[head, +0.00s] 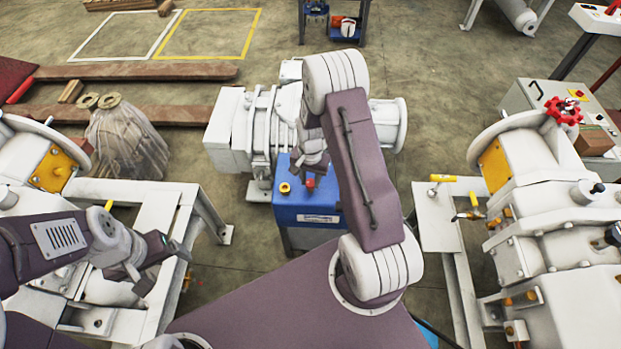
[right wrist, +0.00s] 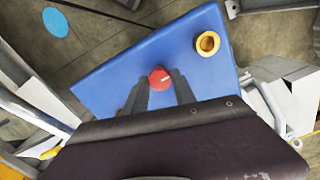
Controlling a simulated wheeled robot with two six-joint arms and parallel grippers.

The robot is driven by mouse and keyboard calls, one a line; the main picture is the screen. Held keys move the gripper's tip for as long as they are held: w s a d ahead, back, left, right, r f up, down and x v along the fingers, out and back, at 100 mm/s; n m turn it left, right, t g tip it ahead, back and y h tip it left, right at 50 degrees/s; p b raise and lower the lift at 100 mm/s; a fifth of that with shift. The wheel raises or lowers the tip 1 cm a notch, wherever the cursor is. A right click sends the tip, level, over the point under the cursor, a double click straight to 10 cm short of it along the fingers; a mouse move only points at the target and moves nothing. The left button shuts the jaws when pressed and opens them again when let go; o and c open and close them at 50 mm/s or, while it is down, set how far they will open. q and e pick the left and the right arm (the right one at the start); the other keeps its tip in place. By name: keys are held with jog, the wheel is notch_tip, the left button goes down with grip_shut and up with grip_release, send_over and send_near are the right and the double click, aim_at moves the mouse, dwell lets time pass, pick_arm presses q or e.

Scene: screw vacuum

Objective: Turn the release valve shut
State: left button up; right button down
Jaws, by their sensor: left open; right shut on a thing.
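A red knob (head: 309,183) with a pale mark on its face sits on top of a blue box (head: 290,212). It also shows in the right wrist view (right wrist: 160,79), between the fingers of my right gripper (right wrist: 160,84). The right gripper (head: 312,172) reaches down over the box and is shut on the red knob; the arm hides part of the box in the head view. A yellow ring-shaped knob (head: 285,188) is on the same top, apart from the gripper. My left gripper (head: 172,254) is open and empty over the left white frame.
White pump machines stand at the left (head: 25,160), behind the box (head: 262,125) and at the right (head: 560,260). A wrapped bundle (head: 125,145) and wooden beams (head: 150,72) lie at the back left. Open floor (head: 440,85) shows at the back right.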

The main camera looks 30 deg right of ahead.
aim_at(310, 183)
dwell(0.4)
jog(key=c, duration=1)
grip_release()
jog(key=shift+c, duration=0.2)
notch_tip(310, 183, up, 9)
jog(key=p, duration=0.1)
jog(key=shift+p, duration=0.35)
jog(key=shift+r, duration=0.1)
